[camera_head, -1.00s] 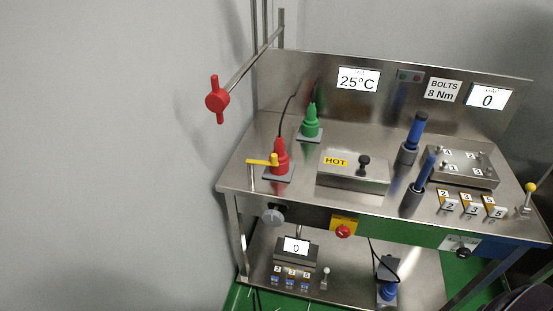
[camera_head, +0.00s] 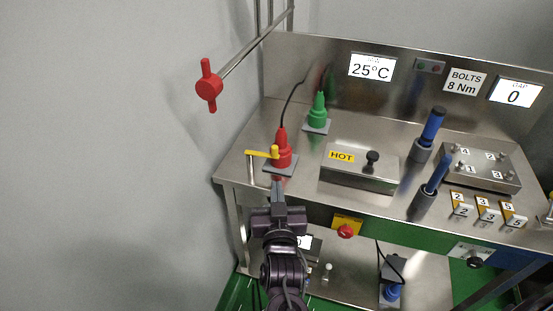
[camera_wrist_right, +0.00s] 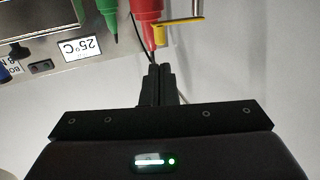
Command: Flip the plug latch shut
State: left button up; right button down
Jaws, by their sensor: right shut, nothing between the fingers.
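The red plug (camera_head: 282,150) stands upright on a grey base plate at the left of the steel bench, with a black cable rising from its top. Its yellow latch (camera_head: 262,153) sticks out to the left, about level. In the right wrist view the red plug (camera_wrist_right: 146,12) and yellow latch (camera_wrist_right: 185,22) show at the top, just beyond the fingertips. My right gripper (camera_head: 278,186) is shut and empty, at the bench's front edge just below the plug in the picture. In the right wrist view its fingertips (camera_wrist_right: 160,68) are together. My left gripper is not in view.
A green plug (camera_head: 318,112) stands behind the red one. A steel box marked HOT (camera_head: 360,172) sits to the right. A red valve handle (camera_head: 209,86) on a pipe juts out at upper left. A red button (camera_head: 345,231) is on the bench front.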

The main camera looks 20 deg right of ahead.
aim_at(277, 151)
jog(key=p+x, duration=0.1)
jog(key=x, duration=0.9)
jog(key=shift+w, duration=0.2)
jog(key=shift+w+d+n+y+p, duration=0.35)
jog(key=shift+d+n+y, duration=0.2)
jog(key=shift+y, duration=0.25)
jog(key=shift+w+d, duration=0.2)
